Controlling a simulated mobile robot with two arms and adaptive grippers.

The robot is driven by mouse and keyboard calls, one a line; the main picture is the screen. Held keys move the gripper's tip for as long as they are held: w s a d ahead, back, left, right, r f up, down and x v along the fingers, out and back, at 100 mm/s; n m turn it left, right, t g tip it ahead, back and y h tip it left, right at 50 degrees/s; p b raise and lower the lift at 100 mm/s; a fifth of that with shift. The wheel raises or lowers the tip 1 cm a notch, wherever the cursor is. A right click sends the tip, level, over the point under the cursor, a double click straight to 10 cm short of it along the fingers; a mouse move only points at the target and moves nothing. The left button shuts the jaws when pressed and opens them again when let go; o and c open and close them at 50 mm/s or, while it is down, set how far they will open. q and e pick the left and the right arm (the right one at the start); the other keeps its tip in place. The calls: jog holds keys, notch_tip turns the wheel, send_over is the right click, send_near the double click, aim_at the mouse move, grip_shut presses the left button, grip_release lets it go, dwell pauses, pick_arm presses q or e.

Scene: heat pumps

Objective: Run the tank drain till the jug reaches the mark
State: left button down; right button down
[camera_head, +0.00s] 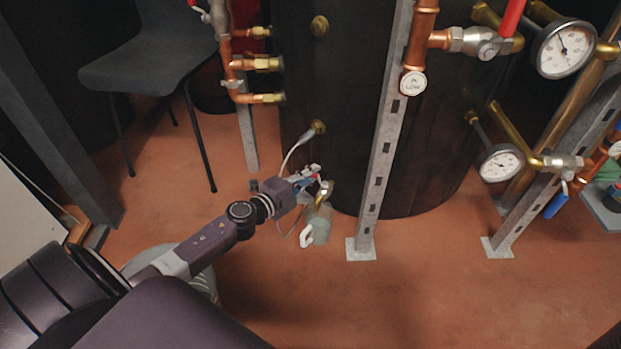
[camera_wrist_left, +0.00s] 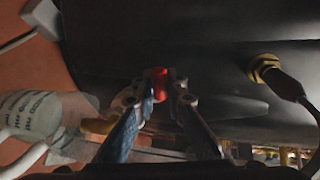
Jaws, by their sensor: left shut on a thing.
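My left gripper (camera_head: 306,178) is low by the dark tank (camera_head: 345,110). In the left wrist view the fingers (camera_wrist_left: 158,92) are closed on a small red handle (camera_wrist_left: 159,78) at the drain valve. A brass drain outlet (camera_head: 323,194) shows just beyond the gripper in the head view. The clear jug (camera_head: 321,226), with a white handle, stands on the floor beneath the outlet. In the left wrist view the jug (camera_wrist_left: 38,112) shows printed scale marks at the left. I cannot tell its water level or whether water is flowing. My right gripper is not in view.
A grey slotted post (camera_head: 378,170) stands close to the right of the jug. A grey cable runs to a brass fitting (camera_head: 318,127) on the tank. A dark chair (camera_head: 150,50) is at back left; pipes and gauges (camera_head: 564,48) are at right. The front floor is clear.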

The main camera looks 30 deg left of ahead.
pick_arm(q)
jog(key=shift+w+a+f+m+h+b, duration=0.1)
jog(key=shift+w+m+h+b, duration=0.1)
jog(key=shift+m+h, duration=0.15)
jog(key=shift+w+f+m+h+b, duration=0.1)
jog(key=shift+m+h+b, duration=0.15)
jog(key=shift+h, duration=0.2)
jog(key=shift+r, duration=0.15)
jog(key=c, duration=2)
grip_release()
jog(key=shift+o, duration=0.2)
jog(key=shift+s, duration=0.1)
jog(key=v, duration=1.1)
jog(key=shift+s+a+r, duration=0.2)
jog(key=shift+s+a, duration=0.05)
jog(key=shift+s, duration=0.05)
